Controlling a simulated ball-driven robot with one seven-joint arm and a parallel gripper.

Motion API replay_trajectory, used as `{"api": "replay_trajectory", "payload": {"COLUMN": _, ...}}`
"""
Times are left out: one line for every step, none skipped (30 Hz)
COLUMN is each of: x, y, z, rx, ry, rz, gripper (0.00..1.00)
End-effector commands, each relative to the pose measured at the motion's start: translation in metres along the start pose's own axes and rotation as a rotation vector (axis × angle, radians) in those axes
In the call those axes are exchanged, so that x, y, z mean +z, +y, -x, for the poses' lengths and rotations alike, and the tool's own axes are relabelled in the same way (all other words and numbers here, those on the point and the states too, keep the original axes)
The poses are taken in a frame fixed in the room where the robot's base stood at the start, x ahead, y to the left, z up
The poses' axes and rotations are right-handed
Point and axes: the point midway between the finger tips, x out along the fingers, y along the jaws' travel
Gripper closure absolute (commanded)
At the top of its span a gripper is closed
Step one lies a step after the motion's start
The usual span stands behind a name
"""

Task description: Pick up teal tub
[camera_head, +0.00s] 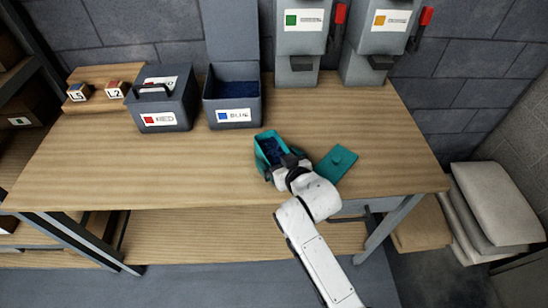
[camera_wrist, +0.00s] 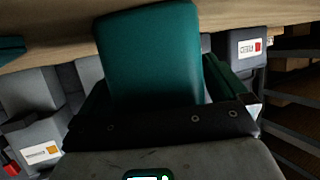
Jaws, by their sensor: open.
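The teal tub (camera_head: 260,151) stands on the wooden table near its front middle, upright, with dark blue pieces inside. In the wrist view a tub wall (camera_wrist: 150,55) fills the middle, right in front of the gripper. My gripper (camera_head: 290,161) is at the near right end of the tub, very close to it. It is open; its fingertips are mostly hidden, and I cannot tell whether they touch the tub. A teal lid (camera_head: 337,163) with a knob lies flat to the right of the tub, and its edge shows in the wrist view (camera_wrist: 10,48).
An open bin labelled BLUE (camera_head: 233,103) and a closed bin labelled RED (camera_head: 161,105) stand behind, to the left. Two grey dispensers (camera_head: 298,45) (camera_head: 377,45) with red levers stand at the back. Small marked blocks (camera_head: 78,92) sit far left. The left tabletop (camera_head: 150,165) is clear.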

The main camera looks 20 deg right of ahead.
Motion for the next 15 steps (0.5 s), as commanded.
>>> {"api": "replay_trajectory", "payload": {"x": -0.0003, "y": -0.0002, "z": -0.0027, "rx": 0.0, "ry": 0.0, "rz": 0.001, "gripper": 0.0}}
{"api": "replay_trajectory", "payload": {"x": -0.0002, "y": -0.0002, "z": -0.0036, "rx": 0.0, "ry": 0.0, "rz": 0.001, "gripper": 0.0}}
{"api": "replay_trajectory", "payload": {"x": 0.0, "y": -0.0002, "z": -0.0044, "rx": 0.0, "ry": 0.0, "rz": 0.001, "gripper": 0.0}}
{"api": "replay_trajectory", "payload": {"x": 0.0001, "y": -0.0002, "z": -0.0047, "rx": 0.0, "ry": 0.0, "rz": 0.001, "gripper": 0.0}}
{"api": "replay_trajectory", "payload": {"x": 0.0002, "y": -0.0002, "z": -0.0048, "rx": 0.0, "ry": 0.0, "rz": 0.001, "gripper": 0.0}}
{"api": "replay_trajectory", "payload": {"x": 0.0002, "y": -0.0002, "z": -0.0047, "rx": 0.0, "ry": 0.0, "rz": 0.0, "gripper": 0.0}}
{"api": "replay_trajectory", "payload": {"x": 0.0002, "y": -0.0002, "z": -0.0046, "rx": 0.0, "ry": 0.0, "rz": 0.0, "gripper": 0.0}}
{"api": "replay_trajectory", "payload": {"x": 0.0002, "y": -0.0002, "z": -0.0046, "rx": 0.0, "ry": 0.0, "rz": 0.0, "gripper": 0.0}}
{"api": "replay_trajectory", "payload": {"x": 0.0003, "y": -0.0002, "z": -0.0045, "rx": 0.0, "ry": 0.0, "rz": 0.0, "gripper": 0.0}}
{"api": "replay_trajectory", "payload": {"x": 0.0002, "y": -0.0001, "z": -0.0045, "rx": 0.0, "ry": 0.0, "rz": 0.0, "gripper": 0.03}}
{"api": "replay_trajectory", "payload": {"x": 0.0003, "y": -0.0001, "z": -0.0044, "rx": 0.0, "ry": 0.0, "rz": 0.0, "gripper": 0.06}}
{"api": "replay_trajectory", "payload": {"x": 0.0003, "y": -0.0001, "z": -0.0044, "rx": 0.0, "ry": 0.0, "rz": 0.0, "gripper": 0.1}}
{"api": "replay_trajectory", "payload": {"x": 0.0003, "y": -0.0001, "z": -0.0044, "rx": 0.0, "ry": 0.0, "rz": 0.0, "gripper": 0.12}}
{"api": "replay_trajectory", "payload": {"x": 0.0003, "y": -0.0001, "z": -0.0044, "rx": 0.0, "ry": 0.0, "rz": 0.0, "gripper": 0.15}}
{"api": "replay_trajectory", "payload": {"x": 0.0003, "y": -0.0001, "z": -0.0043, "rx": 0.0, "ry": 0.0, "rz": 0.0, "gripper": 0.19}}
